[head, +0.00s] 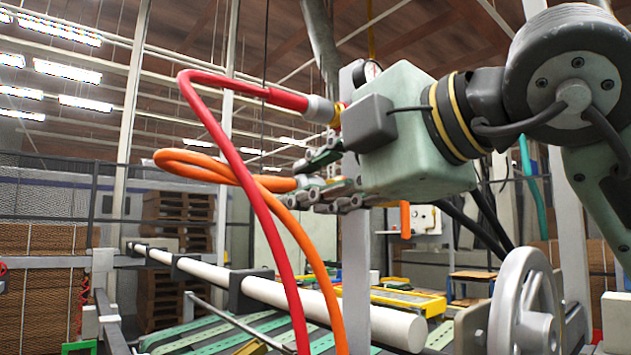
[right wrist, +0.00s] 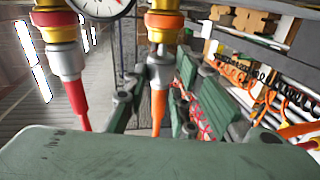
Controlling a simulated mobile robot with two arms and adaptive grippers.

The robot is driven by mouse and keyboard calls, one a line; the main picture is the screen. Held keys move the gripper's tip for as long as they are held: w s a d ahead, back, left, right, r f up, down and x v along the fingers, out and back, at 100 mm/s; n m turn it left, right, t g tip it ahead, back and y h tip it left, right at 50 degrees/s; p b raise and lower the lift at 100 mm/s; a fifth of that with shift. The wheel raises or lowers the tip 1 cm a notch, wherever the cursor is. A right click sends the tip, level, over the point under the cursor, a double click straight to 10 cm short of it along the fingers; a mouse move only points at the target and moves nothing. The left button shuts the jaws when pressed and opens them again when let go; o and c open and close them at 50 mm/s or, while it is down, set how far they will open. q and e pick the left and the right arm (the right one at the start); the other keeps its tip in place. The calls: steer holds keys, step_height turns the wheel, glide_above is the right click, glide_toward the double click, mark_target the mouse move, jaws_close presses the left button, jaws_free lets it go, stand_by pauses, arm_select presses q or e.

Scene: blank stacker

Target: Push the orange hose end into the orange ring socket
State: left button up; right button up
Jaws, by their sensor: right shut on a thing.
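The orange hose (head: 215,171) loops in from the left in the head view and ends in a pale metal collar (head: 303,182). My right gripper (head: 330,190) is shut on this hose end. In the right wrist view the orange hose (right wrist: 158,112) runs between the fingers, and its silver collar (right wrist: 160,68) points up at the orange ring socket (right wrist: 164,20). The collar's top meets or lies just under the socket; how deep it sits I cannot tell. My left gripper is not in view.
A red hose (head: 240,165) is on the neighbouring fitting, also in the right wrist view (right wrist: 76,97), and crosses the orange one below. A gauge (right wrist: 103,5) sits between the fittings. A grey post (head: 356,260), a white roller (head: 300,294) and a handwheel (head: 525,305) stand near.

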steer(key=shift+w+d+b, duration=0.45)
steer(key=shift+d+b, duration=0.1)
steer(key=shift+d, duration=0.05)
stand_by(1.4)
steer(key=shift+d+b, duration=0.1)
steer(key=shift+b, duration=0.2)
steer(key=o, duration=0.3)
steer(key=shift+r, duration=0.1)
steer(key=shift+o, duration=0.2)
steer(key=o, duration=0.8)
steer(key=shift+w+d, duration=0.15)
steer(key=shift+c, duration=0.2)
steer(key=shift+c, duration=0.4)
steer(key=shift+c, duration=0.6)
